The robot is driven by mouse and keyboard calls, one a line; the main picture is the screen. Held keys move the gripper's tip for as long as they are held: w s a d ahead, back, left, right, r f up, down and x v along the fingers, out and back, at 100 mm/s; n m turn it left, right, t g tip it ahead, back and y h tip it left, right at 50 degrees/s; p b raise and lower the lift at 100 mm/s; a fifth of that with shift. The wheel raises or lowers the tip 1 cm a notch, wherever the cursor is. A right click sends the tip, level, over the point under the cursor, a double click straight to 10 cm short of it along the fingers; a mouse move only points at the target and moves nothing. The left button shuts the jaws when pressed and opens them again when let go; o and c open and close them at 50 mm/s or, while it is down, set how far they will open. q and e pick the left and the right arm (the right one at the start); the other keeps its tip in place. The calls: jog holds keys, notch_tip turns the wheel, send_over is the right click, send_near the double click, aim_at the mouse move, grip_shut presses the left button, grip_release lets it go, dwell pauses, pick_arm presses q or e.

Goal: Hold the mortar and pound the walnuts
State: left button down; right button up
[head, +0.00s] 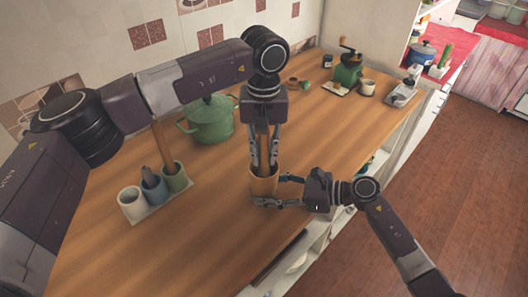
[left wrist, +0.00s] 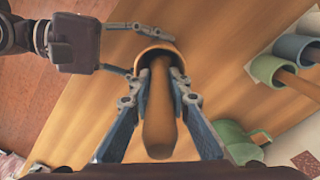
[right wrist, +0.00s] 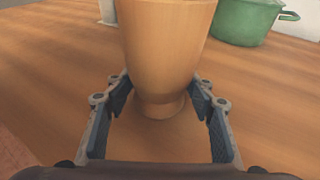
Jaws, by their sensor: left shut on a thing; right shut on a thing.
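The wooden mortar (head: 264,187) stands upright on the wooden counter, near its front edge. My right gripper (head: 272,191) is shut on the mortar low down; in the right wrist view the fingers flank the narrow foot of the mortar (right wrist: 165,50). My left gripper (head: 264,166) points down from above and is shut on the wooden pestle (left wrist: 158,110). The pestle's lower end is inside the mortar's mouth, between the gripper's fingers and the rim. The walnuts are not visible; the inside of the mortar is hidden.
A green lidded pot (head: 208,122) stands behind and left of the mortar. Several cups, including a white one (head: 131,204), stand on a tray at the left, with wooden utensils. A green grinder (head: 347,72) and a mug (head: 367,88) are at the back right.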

pick_arm(q)
jog(key=shift+f, duration=0.3)
jog(key=shift+f, duration=1)
jog(key=shift+r, duration=0.1)
jog(key=shift+r, duration=0.9)
jog(key=shift+w+r, duration=0.3)
jog(key=shift+w, duration=0.1)
jog(key=shift+f, duration=0.3)
